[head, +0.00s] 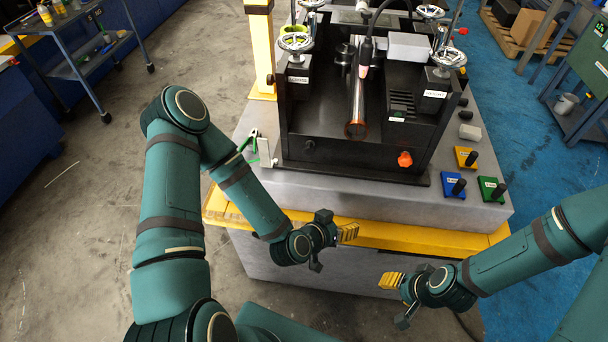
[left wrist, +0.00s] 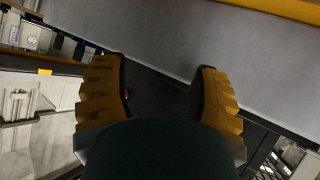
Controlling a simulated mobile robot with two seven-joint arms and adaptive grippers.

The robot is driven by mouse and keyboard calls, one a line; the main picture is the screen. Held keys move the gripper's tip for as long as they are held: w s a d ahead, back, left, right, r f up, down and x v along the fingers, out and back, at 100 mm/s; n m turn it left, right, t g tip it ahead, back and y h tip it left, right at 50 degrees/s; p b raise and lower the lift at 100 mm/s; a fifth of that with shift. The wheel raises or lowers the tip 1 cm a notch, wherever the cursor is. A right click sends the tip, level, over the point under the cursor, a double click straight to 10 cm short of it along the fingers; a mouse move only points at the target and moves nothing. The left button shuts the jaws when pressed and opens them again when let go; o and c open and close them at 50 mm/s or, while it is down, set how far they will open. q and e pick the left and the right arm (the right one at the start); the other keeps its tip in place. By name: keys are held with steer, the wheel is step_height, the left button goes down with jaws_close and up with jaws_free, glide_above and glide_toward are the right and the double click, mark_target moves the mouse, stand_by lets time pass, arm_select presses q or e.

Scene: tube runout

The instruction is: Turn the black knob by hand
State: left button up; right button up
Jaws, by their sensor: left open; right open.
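A small round black knob (head: 309,146) sits on the left part of the black machine's front face. An orange-red knob (head: 404,159) sits on the right part of that face. My left gripper (head: 337,244) is over the yellow front edge of the bench, below and apart from both knobs. In the left wrist view its two yellow-padded fingers (left wrist: 160,88) stand apart with nothing held between them. My right gripper (head: 396,297) is lower and further right, in front of the bench, open and touching nothing visible. The black knob cannot be made out in the left wrist view.
The black machine (head: 325,120) carries a tube (head: 358,110) and handwheels (head: 296,40). Blue (head: 453,187), green (head: 491,190) and yellow (head: 465,157) blocks with black-topped levers stand right of it. Green-handled pliers (head: 250,141) are at left. The bench's grey front strip is clear.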

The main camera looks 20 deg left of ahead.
arm_select(q)
steer(key=w+a+r+n+t+y, duration=0.1)
steer(key=w+a+r+t+y, duration=0.2)
steer(key=a+r+t, duration=0.15)
steer(key=n+t+y, duration=0.2)
steer(key=n+y, duration=0.1)
steer(key=y, duration=0.3)
glide_toward(309, 152)
steer(key=d+x, duration=0.1)
steer(key=x, duration=0.5)
steer(key=a+b+x, duration=0.1)
steer(key=x, duration=0.2)
steer(key=shift+w+a+f+b, duration=0.1)
steer(key=shift+w+f+b, duration=0.05)
steer(key=shift+b, duration=0.15)
steer(key=shift+w+p, duration=0.1)
steer(key=shift+p, duration=0.2)
steer(key=c, duration=0.9)
